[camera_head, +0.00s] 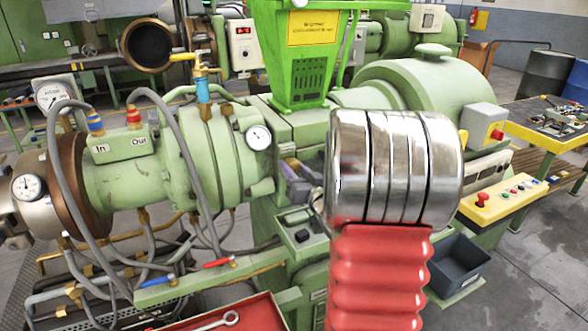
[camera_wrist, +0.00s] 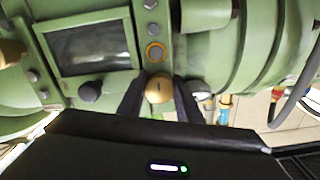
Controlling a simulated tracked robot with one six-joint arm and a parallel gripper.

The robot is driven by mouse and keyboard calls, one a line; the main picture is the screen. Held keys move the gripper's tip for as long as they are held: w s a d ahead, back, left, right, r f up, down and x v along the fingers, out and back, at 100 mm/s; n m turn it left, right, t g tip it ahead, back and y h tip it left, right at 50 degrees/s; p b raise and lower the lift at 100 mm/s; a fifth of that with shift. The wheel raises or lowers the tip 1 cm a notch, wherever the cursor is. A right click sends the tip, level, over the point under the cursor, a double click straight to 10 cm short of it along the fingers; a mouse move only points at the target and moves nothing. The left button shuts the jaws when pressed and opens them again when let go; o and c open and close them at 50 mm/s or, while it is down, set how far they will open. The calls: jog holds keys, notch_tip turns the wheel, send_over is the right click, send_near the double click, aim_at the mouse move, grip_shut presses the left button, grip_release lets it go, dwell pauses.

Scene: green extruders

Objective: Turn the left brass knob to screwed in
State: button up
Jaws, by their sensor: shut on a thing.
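A round brass knob (camera_wrist: 158,90) with a dark mark on its face sits on the green machine in the wrist view. My gripper (camera_wrist: 160,82) is shut on it, with one dark finger on each side. A second brass-coloured piece (camera_wrist: 11,52) is partly cut off at the left edge of the wrist view. In the head view my red and chrome arm covers the middle of the machine, and I cannot make out the held knob there. How far the knob is screwed in cannot be told.
In the head view are a green hopper (camera_head: 305,55), hoses on the green barrel (camera_head: 125,175), a yellow button box (camera_head: 503,200) and a dark bin (camera_head: 457,265).

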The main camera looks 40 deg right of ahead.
jog(key=shift+f, duration=0.35)
jog(key=o, duration=1)
jog(key=shift+r, duration=0.25)
jog(key=shift+o, duration=0.2)
jog(key=shift+s, duration=0.1)
